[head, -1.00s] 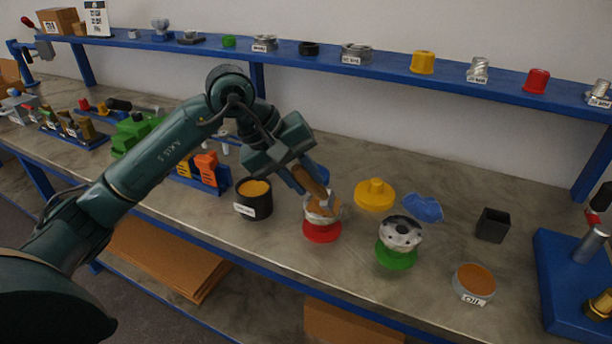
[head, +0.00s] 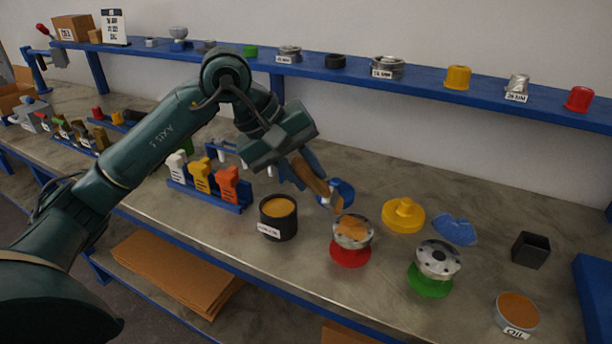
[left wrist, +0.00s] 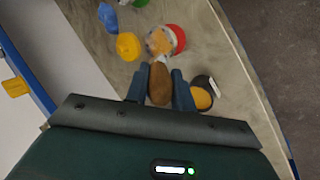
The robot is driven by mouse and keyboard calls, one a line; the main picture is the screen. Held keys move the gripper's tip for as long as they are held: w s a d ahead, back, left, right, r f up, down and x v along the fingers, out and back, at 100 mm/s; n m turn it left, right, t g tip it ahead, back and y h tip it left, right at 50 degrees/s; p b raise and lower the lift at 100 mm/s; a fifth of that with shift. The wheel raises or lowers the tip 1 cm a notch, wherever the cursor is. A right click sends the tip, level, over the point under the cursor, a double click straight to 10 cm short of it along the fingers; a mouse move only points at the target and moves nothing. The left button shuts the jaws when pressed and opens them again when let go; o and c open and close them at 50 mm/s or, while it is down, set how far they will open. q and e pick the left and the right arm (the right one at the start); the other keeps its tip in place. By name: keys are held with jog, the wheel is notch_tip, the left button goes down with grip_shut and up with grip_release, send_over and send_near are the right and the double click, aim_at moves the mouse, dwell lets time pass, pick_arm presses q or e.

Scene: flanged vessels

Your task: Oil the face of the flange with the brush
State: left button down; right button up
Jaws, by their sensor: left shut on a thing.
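My left gripper (head: 307,178) is shut on the wooden handle of the brush (head: 318,184), which also shows in the left wrist view (left wrist: 160,84). The brush points down and right, its tip just above and behind the flange on the red base (head: 352,231). That flange has an orange-brown coating over much of its grey face, and also shows in the left wrist view (left wrist: 158,42). A second flange (head: 438,259), on a green base, has a bare grey face with dark holes. The oil dish (head: 518,312) stands at the front right. My right gripper is not in view.
A black pot with orange contents (head: 278,217) stands left of the red-based flange. A yellow flanged part (head: 403,216), blue cloth (head: 455,230) and black square cup (head: 531,249) lie to the right. A rack of coloured tools (head: 208,184) stands at left.

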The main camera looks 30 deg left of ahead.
pick_arm(q)
jog(key=shift+a+r+p, duration=0.15)
jog(key=shift+r+p, duration=0.25)
jog(key=shift+r, duration=0.55)
jog(key=shift+r+p, duration=0.4)
jog(key=shift+r, duration=0.85)
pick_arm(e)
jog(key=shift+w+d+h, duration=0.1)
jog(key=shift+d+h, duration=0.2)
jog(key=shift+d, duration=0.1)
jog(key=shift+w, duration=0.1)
pick_arm(q)
jog(key=shift+w+r+p, duration=0.1)
jog(key=shift+p, duration=0.2)
